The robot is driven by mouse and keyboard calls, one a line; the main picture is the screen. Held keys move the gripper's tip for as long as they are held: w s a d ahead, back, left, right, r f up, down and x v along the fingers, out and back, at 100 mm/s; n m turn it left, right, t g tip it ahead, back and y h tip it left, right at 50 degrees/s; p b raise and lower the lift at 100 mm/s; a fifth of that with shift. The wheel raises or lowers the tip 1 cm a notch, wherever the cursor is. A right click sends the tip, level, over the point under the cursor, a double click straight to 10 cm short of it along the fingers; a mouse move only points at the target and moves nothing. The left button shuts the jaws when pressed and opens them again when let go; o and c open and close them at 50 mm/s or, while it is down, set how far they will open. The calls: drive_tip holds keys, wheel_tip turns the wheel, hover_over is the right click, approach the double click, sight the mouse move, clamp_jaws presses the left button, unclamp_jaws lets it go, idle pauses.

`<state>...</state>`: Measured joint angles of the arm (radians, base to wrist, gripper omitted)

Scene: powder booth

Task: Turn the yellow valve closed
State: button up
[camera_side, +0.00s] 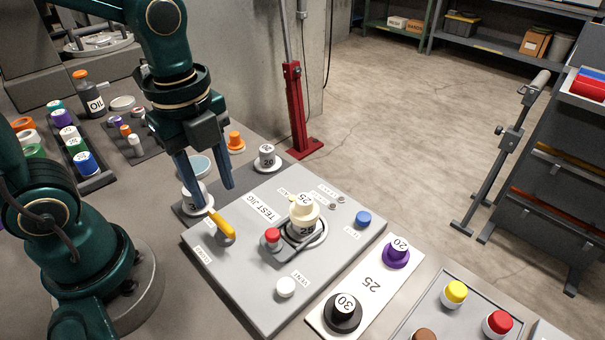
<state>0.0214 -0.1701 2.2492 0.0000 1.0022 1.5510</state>
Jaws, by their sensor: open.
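The yellow valve (221,223) is a bar-shaped handle at the left part of the grey test jig board (262,252). It lies slantwise, from upper left to lower right in the picture. My gripper (215,199) points down with its two blue fingers apart and nothing between them. The fingertips appear just above or beside the upper end of the valve handle. I cannot tell whether a finger touches it. A small label beside the valve is too small to read surely.
On the board stand a cream stacked weight (304,213), a red-capped knob (272,237), a white button (286,287) and a blue button (363,218). White weights (267,157) stand behind. A white strip (372,283) holds purple and black weights at the right.

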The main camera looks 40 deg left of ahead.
sight(220, 219)
drive_tip(key=shift+s+f+g, duration=0.1)
drive_tip(key=shift+f+g, duration=0.2)
drive_tip(key=shift+f, duration=2.8)
clamp_jaws()
